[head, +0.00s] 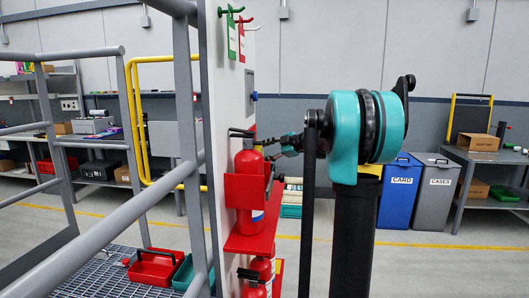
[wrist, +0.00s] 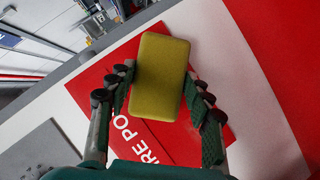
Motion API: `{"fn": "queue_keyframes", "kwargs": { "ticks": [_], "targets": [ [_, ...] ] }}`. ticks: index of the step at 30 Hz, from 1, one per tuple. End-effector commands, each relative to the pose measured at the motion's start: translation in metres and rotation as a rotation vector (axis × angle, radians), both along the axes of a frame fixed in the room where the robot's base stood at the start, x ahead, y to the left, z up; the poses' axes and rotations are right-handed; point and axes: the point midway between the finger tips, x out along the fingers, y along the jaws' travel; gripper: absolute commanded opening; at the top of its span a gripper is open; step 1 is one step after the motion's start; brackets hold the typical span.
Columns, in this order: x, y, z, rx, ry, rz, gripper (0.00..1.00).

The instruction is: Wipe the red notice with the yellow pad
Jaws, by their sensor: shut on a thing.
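The yellow pad (wrist: 160,76) is held between the two fingers of my gripper (wrist: 161,82) in the wrist view. The red notice (wrist: 98,88) lies behind the pad on a white panel, with white letters partly readable. The pad covers the middle of the notice, and I cannot tell whether it touches it. In the head view my gripper (head: 284,147) points left at the white panel, beside the top of a red fire extinguisher (head: 245,185). The pad and the notice cannot be made out there.
The extinguisher stands in a red bracket (head: 250,243), with another extinguisher (head: 262,268) below. Green and red tags (head: 233,38) hang from hooks on the panel (head: 212,105). Grey railings (head: 120,215) stand at left. A grey plate (wrist: 35,150) is near the notice.

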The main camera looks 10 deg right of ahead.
Motion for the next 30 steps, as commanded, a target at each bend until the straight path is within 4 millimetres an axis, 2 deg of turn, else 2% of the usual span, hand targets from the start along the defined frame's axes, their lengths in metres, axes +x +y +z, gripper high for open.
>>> {"fn": "queue_keyframes", "kwargs": {
  "ticks": [8,18,30],
  "targets": [
    [-0.009,0.003,0.0,0.0,0.0,0.0,0.28],
    [-0.034,0.013,0.0,-0.001,0.0,-0.001,0.28],
    [-0.052,0.019,0.0,0.0,0.0,0.0,0.28]
  ]
}}
